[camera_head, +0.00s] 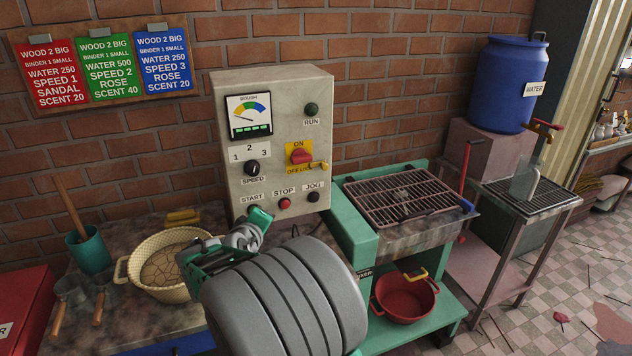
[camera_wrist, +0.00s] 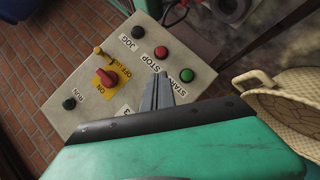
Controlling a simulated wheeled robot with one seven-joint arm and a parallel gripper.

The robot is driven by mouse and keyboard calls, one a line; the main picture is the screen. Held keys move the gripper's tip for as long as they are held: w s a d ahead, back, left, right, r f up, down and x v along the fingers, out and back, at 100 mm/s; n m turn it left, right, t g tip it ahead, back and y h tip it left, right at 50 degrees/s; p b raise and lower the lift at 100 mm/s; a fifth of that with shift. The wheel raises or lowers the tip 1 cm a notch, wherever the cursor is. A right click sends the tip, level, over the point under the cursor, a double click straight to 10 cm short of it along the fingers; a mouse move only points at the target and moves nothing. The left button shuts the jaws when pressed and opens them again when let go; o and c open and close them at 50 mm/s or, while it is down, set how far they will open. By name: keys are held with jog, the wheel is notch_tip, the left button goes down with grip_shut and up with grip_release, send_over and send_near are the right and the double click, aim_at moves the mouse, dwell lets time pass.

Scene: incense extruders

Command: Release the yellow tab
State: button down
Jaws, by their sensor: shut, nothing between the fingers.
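The yellow tab (camera_head: 318,166) sticks out at the lower right of the red rotary switch (camera_head: 300,156) on the grey control box (camera_head: 270,95). In the wrist view the tab (camera_wrist: 101,52) shows beside the red switch (camera_wrist: 106,77), on a yellow plate marked ON and OFF. My gripper (camera_head: 252,228) is in front of the lower part of the box, below and left of the tab and apart from it. In the wrist view my gripper's grey fingers (camera_wrist: 157,92) are together and empty, pointing at the panel near the START and STOP labels.
The green start button (camera_wrist: 188,75), red stop button (camera_head: 285,203) and black jog button (camera_head: 313,197) lie close to my gripper. A woven basin (camera_head: 130,268) stands at left. A grill-topped green machine (camera_head: 350,225) stands at right.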

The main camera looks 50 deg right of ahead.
jog(key=s+d+r+n+t+h, duration=0.1)
jog(key=s+d+n+h, duration=0.1)
jog(key=d+n+h, duration=0.3)
jog(key=d+h, duration=0.1)
jog(key=d, duration=0.3)
jog(key=shift+r+n+b, duration=0.3)
jog(key=shift+r+b, duration=0.05)
jog(key=p, duration=0.3)
send_near(321, 164)
jog(key=w, duration=0.3)
jog(key=d+p, duration=0.1)
jog(key=d, duration=0.1)
jog(key=s+d, duration=0.1)
jog(key=d, duration=0.1)
jog(key=shift+r+p, duration=0.2)
jog(key=shift+p, duration=0.2)
